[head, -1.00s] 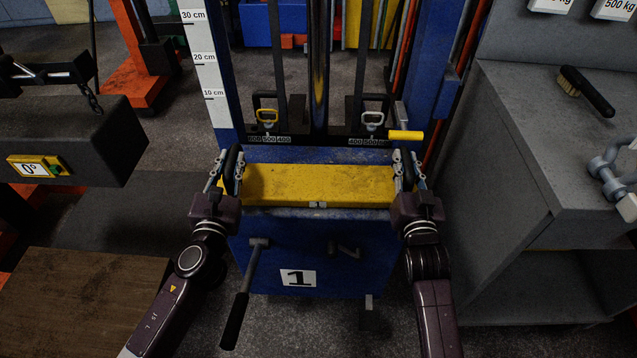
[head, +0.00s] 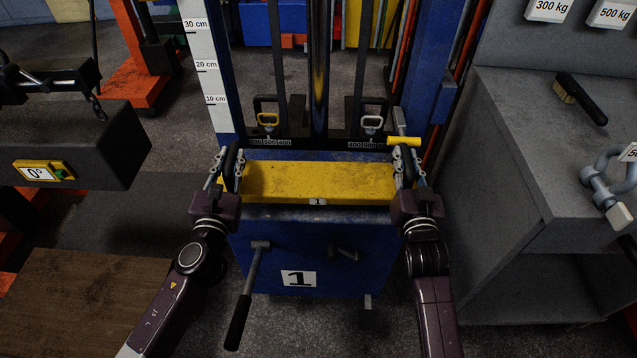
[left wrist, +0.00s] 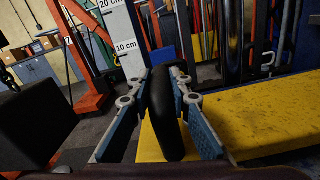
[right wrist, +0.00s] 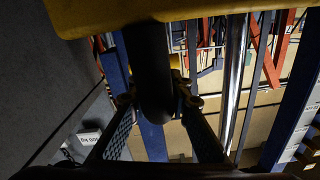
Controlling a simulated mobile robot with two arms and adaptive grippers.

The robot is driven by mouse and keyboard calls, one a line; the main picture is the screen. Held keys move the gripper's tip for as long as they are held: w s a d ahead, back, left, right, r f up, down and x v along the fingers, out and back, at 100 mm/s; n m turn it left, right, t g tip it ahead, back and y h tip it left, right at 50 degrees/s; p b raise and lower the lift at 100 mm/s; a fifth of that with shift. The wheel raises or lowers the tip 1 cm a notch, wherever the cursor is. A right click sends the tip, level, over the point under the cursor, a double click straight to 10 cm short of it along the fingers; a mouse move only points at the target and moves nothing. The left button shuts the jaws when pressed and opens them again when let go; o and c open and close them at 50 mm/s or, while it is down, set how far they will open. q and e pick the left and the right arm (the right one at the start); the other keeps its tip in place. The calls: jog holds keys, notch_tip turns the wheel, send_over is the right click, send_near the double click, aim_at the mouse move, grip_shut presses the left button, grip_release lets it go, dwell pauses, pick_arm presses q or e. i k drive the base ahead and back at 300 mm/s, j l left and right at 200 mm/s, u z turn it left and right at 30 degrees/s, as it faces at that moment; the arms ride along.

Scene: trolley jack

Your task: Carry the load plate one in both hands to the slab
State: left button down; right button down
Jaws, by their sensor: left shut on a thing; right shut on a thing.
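The load plate (head: 315,182) is a yellow bar with a worn top and a dark upright handle at each end. It is level, in front of the blue mast and above a blue panel marked 1 (head: 298,278). My left gripper (head: 230,170) is shut on its left handle; the left wrist view shows the black handle (left wrist: 167,115) between the fingers. My right gripper (head: 404,168) is shut on the right handle, which the right wrist view shows dark between the fingers (right wrist: 154,85). A dark slab-like block (head: 70,145) with a 0° gauge hangs at the left.
A white centimetre scale (head: 205,70) stands left of the mast. A grey bench (head: 540,130) with a brush (head: 580,98) and a shackle (head: 610,175) is close on the right. A wooden board (head: 80,300) lies lower left. A lever (head: 246,300) sticks out below the plate.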

aim_at(72, 312)
jog(key=k+j, duration=0.1)
jog(key=j, duration=0.4)
jog(key=k+j, duration=0.1)
jog(key=j, duration=0.4)
jog(key=k+j, duration=0.1)
jog(key=j, duration=0.9)
jog(key=k+j, duration=0.15)
jog(key=j, duration=0.35)
jog(key=k+j, duration=0.1)
jog(key=j, duration=0.4)
jog(key=k+j, duration=0.1)
jog(key=j, duration=0.4)
jog(key=k+j, duration=0.1)
jog(key=j, duration=0.4)
